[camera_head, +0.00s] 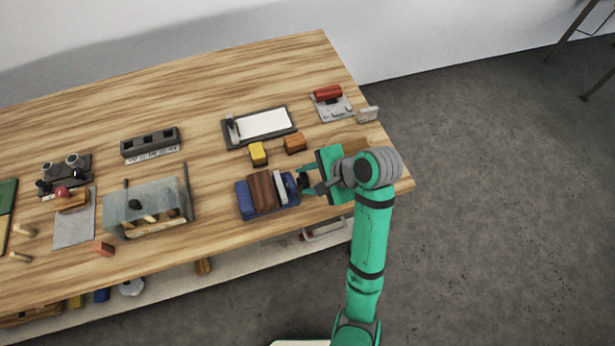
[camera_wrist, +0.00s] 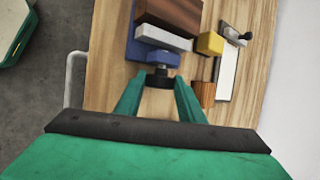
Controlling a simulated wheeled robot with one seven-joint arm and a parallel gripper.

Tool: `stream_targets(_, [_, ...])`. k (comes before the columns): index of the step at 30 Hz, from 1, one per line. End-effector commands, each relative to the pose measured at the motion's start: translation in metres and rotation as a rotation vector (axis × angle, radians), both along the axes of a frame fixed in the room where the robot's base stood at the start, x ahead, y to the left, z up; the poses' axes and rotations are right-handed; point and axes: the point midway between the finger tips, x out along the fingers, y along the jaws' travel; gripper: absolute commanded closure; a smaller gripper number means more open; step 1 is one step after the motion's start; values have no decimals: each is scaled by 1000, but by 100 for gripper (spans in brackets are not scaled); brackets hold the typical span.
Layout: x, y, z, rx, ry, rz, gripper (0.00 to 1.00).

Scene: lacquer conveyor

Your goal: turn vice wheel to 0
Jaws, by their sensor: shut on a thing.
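The vice (camera_head: 284,202) is blue, with a pale grey jaw plate, and stands near the table's front edge. A dark brown wooden block (camera_head: 262,190) sits in it; in the wrist view the block (camera_wrist: 172,14) is at the top. The black vice wheel (camera_wrist: 160,77) is at the vice's near end in the wrist view. My gripper (camera_wrist: 159,82) has its two green fingers on either side of the wheel and is shut on it. In the head view my gripper (camera_head: 304,182) reaches the vice from the right and covers most of the wheel. No wheel marking is readable.
A yellow block (camera_head: 258,153) and an orange-brown block (camera_head: 295,143) lie just behind the vice. A framed white panel (camera_head: 263,125) and a red-topped device (camera_head: 328,97) stand farther back. A clear-covered box (camera_head: 150,205) stands to the left. The table's back is mostly clear.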

Motion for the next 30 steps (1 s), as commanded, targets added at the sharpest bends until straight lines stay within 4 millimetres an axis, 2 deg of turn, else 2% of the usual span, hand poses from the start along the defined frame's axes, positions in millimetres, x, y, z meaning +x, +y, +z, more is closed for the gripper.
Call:
stream_targets(19, [-1, -3, -1, 5, -22, -5, 87])
stream_targets(20, [-1, -3, -1, 5, -22, -5, 58])
stream_targets(21, [-1, -3, -1, 5, -22, -5, 48])
stream_targets(30, [-1, -1, -1, 8, -22, -1, 46])
